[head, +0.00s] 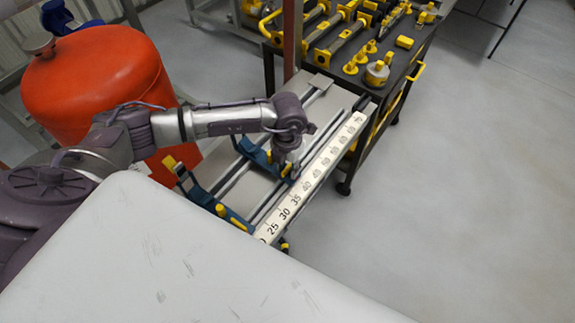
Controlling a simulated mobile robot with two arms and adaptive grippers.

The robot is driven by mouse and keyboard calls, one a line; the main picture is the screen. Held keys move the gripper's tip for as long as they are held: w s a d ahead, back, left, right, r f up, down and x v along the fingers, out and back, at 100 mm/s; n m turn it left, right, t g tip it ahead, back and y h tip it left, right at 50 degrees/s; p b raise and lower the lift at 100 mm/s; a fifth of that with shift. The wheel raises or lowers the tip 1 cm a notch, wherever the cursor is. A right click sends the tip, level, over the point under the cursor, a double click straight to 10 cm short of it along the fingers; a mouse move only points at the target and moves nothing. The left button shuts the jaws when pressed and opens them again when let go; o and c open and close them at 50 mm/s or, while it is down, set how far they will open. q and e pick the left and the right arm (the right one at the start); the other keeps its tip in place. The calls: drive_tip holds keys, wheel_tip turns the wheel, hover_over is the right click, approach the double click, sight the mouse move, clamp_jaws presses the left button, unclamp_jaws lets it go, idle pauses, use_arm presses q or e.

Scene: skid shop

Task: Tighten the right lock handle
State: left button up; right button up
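The measuring bench, with a long number scale (312,180) on its right side, runs away from me in the middle of the head view. Blue clamp carriages sit on its rails. The farther one (252,152) is under my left gripper (290,160), and a small bit of yellow shows there, probably its lock handle (286,170). The nearer carriage (208,196) has a yellow handle (220,210). My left gripper points down at the farther carriage, close to the yellow part. Its fingers are too small and covered to show whether they are open or touching. My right gripper is out of view.
A dark tool cart (345,125) with several yellow-and-grey tools stands at the bench's far end. A large orange tank (95,85) stands at left, close behind my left arm. The grey floor (465,200) on the right is clear.

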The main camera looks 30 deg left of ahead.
use_arm(q)
drive_tip(key=shift+c, duration=0.3)
clamp_jaws()
drive_tip(key=shift+n+p, duration=0.3)
drive_tip(key=shift+n, duration=1.5)
drive_tip(key=shift+n+p, duration=0.4)
drive_tip(key=shift+n, duration=1.3)
